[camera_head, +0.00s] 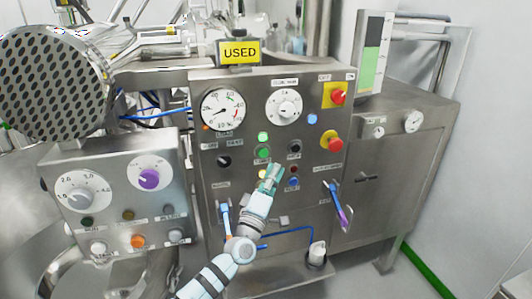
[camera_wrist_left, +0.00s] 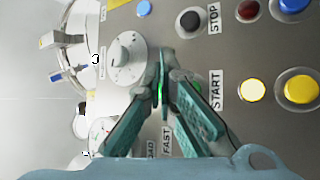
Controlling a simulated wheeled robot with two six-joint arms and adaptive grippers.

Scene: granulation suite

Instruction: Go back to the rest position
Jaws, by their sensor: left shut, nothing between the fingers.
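My left gripper (camera_head: 270,176) is in front of the steel control panel (camera_head: 330,235), just below the green button (camera_head: 263,153). In the left wrist view the teal fingers of this gripper (camera_wrist_left: 164,62) come together at their tips with nothing between them. Behind the fingers are a black button (camera_wrist_left: 190,20) labelled STOP and a white dial (camera_wrist_left: 125,60). The fingers partly hide the area by the START label. I cannot tell whether the fingertips touch the panel. My right gripper is not in view.
A smaller control box (camera_head: 120,205) with two dials stands at the left. A yellow USED sign (camera_head: 240,52) sits on top.

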